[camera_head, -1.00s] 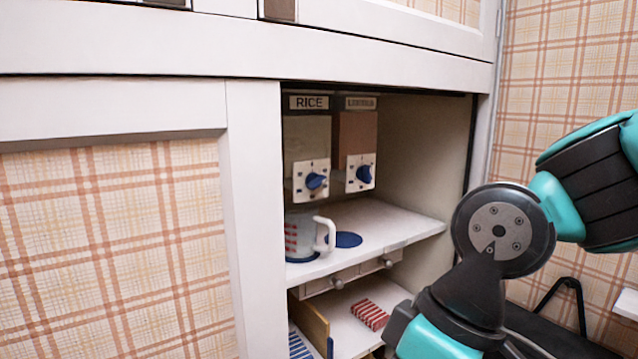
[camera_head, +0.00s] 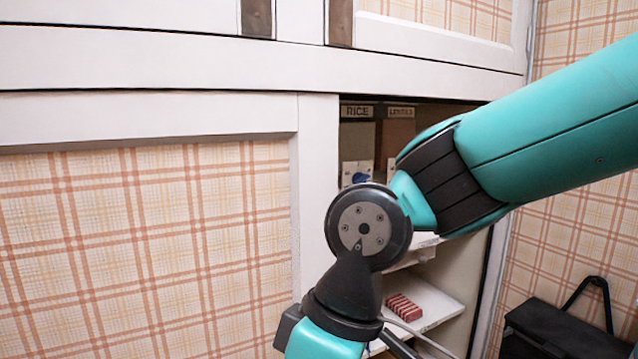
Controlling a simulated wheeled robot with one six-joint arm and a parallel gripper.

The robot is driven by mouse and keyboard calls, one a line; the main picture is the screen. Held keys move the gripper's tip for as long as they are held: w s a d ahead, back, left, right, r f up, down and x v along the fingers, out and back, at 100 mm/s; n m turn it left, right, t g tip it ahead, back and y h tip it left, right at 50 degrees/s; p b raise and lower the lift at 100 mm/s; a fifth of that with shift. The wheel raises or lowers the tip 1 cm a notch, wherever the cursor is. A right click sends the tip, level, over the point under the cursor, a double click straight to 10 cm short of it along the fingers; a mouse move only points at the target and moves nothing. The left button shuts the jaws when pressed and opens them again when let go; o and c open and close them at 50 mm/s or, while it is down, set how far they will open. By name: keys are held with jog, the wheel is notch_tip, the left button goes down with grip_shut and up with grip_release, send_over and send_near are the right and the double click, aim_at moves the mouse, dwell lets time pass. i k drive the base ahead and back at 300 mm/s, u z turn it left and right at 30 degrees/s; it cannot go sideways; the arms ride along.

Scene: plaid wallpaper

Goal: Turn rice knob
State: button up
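The rice dispenser (camera_head: 359,139) hangs at the top of the open cabinet, under a label reading RICE (camera_head: 357,111). Its blue knob (camera_head: 360,178) sits on a white dial plate (camera_head: 350,170). Only the upper part of the knob and plate shows above my arm's joint. The second dispenser (camera_head: 398,136), labelled LENTILS, is to its right, and its knob is mostly hidden behind my arm. My arm crosses in front of the cabinet opening. My gripper is outside the frame, below the bottom edge. The measuring cup seen earlier is hidden behind my arm.
A white cabinet panel with plaid filling (camera_head: 150,240) covers the left side. A red-striped box (camera_head: 404,307) sits on the lower shelf (camera_head: 440,302). A black bag-like object (camera_head: 560,330) stands at the lower right by the plaid wall.

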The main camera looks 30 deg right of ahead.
aim_at(358, 177)
jog(key=u, duration=0.05)
jog(key=i, duration=0.15)
jog(key=z, duration=0.9)
